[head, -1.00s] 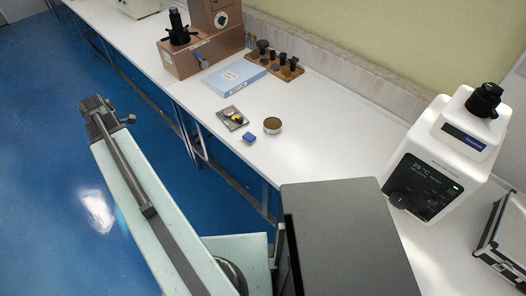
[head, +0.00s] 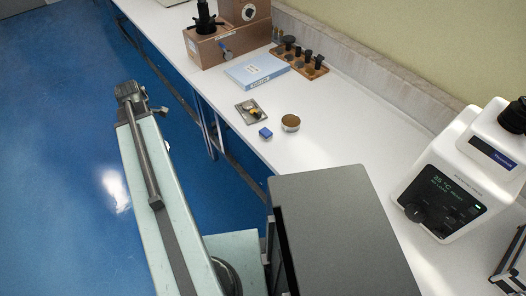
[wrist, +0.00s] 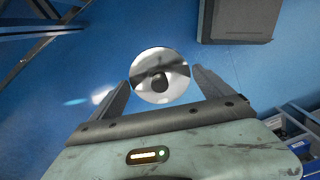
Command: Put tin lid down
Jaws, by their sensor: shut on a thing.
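The tin lid (wrist: 160,75) is a round, shiny, mirror-like disc with a dark round spot near its middle, seen in the wrist view. My gripper (wrist: 162,78) is shut on it, with one dark finger at each side of its rim. Blue floor shows behind the lid. In the head view my arm stands out over the floor left of the bench, and I cannot make out the lid there. A round open tin (head: 290,122) with a brownish inside stands on the white bench.
The white bench (head: 335,135) is bare right of the tin. Near the tin are a blue block (head: 265,133) and a small metal tray (head: 249,112). Behind are a light-blue box (head: 256,69), a wooden rack (head: 300,60) and a brown tester (head: 215,45). A white tester (head: 455,185) stands right.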

